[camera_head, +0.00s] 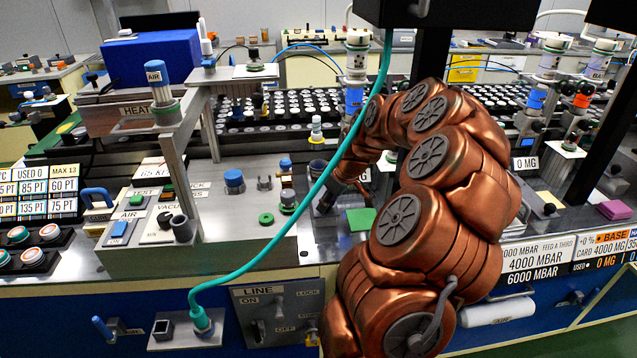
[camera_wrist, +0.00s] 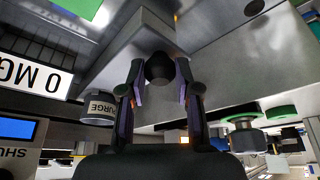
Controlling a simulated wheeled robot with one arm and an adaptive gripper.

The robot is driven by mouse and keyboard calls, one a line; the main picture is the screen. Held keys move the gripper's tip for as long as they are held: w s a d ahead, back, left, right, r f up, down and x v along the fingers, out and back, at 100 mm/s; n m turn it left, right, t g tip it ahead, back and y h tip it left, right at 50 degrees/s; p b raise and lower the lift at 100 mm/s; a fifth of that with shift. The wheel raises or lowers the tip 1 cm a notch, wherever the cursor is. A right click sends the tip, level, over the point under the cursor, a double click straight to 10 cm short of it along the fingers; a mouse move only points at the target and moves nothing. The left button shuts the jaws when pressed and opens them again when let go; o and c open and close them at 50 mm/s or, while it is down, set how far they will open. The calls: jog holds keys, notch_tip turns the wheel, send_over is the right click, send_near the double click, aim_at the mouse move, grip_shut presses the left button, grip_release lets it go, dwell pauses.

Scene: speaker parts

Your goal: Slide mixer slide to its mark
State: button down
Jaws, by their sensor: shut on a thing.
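My gripper (camera_wrist: 160,78) is shut on a dark round knob (camera_wrist: 159,67) in the wrist view, one finger on each side. The knob sits against a grey metal block (camera_wrist: 140,38). I take it to be the mixer slide's knob, but no label on it is readable. In the head view my gripper (camera_head: 328,194) is low over the metal bench top, left of my copper arm. The knob is too small or hidden to make out there. I cannot make out the slide's mark in either view.
A green square pad (camera_head: 361,219) lies right of my gripper. A teal hose (camera_head: 318,188) crosses close in front of it. A grey panel (camera_head: 215,235) with a blue-capped part (camera_head: 234,181) stands to the left. A PURGE cylinder (camera_wrist: 100,108) is close by in the wrist view.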

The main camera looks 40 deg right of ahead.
jog(key=shift+s+a+b, duration=1)
jog(key=shift+s+b, duration=0.25)
jog(key=shift+s, duration=0.05)
jog(key=shift+s+a+b, duration=0.95)
jog(key=shift+s+b, duration=0.25)
jog(key=shift+s, duration=0.1)
jog(key=shift+s+a+b, duration=1)
jog(key=shift+s+b, duration=0.25)
jog(key=shift+s, duration=0.05)
jog(key=c, duration=0.7)
grip_release()
jog(key=shift+c, duration=0.2)
jog(key=v, duration=1.2)
jog(key=shift+w, duration=0.1)
